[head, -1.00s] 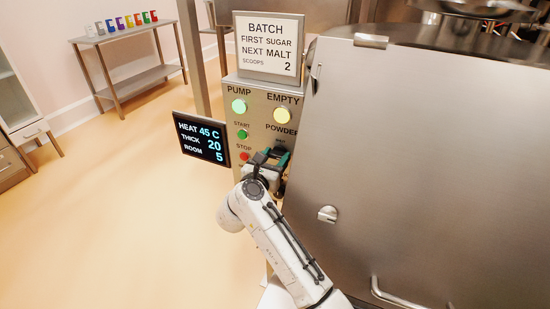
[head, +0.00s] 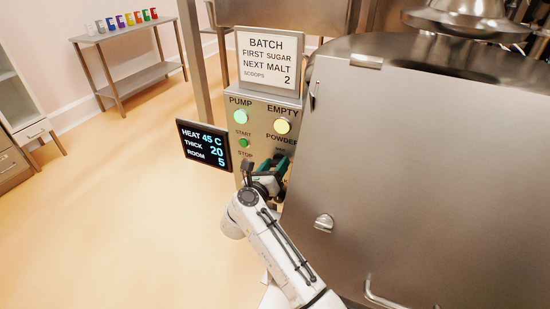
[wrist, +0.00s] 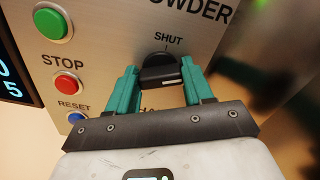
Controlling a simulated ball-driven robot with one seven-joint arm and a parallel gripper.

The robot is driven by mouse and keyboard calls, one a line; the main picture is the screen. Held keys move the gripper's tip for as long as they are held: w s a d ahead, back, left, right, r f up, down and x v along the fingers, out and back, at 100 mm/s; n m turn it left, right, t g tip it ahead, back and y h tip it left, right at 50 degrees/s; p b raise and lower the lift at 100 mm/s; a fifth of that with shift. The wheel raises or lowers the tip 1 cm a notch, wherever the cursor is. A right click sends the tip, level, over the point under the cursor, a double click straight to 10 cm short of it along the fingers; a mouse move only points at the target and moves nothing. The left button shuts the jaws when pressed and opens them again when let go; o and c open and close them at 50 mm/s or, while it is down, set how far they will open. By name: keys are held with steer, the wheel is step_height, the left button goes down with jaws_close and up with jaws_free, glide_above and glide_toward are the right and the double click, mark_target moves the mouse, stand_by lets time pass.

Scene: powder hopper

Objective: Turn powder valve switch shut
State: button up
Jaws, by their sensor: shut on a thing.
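The black powder valve switch (wrist: 160,72) sits on the steel panel below the word POWDER in the wrist view. Its bar lies roughly across the picture, with a small pale mark near the right end. The SHUT label (wrist: 168,37) and its tick are above the switch. My gripper (wrist: 160,82) has its teal fingers on either side of the switch and is shut on it. In the head view my gripper (head: 268,172) is at the panel's lower right and hides most of the switch.
Green, red and blue buttons for START, STOP (wrist: 67,85) and RESET (wrist: 76,117) are left of the switch. The dark readout screen (head: 203,145) juts out left of the panel. The large steel hopper (head: 420,170) stands close on the right. Open floor lies to the left.

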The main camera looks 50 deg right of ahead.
steer(key=n+p, duration=0.3)
steer(key=shift+w+a+r+n, duration=0.15)
steer(key=shift+r+n, duration=0.1)
steer(key=shift+n, duration=0.15)
steer(key=n+p, duration=0.3)
steer(key=shift+n, duration=0.3)
steer(key=n+p, duration=0.1)
steer(key=n, duration=0.1)
steer(key=n+p, duration=0.3)
steer(key=shift+f+n, duration=0.3)
steer(key=shift+f, duration=0.05)
steer(key=o, duration=1)
steer(key=shift+f, duration=0.1)
steer(key=shift+o, duration=0.2)
steer(key=v, duration=1)
steer(key=shift+a+b, duration=0.35)
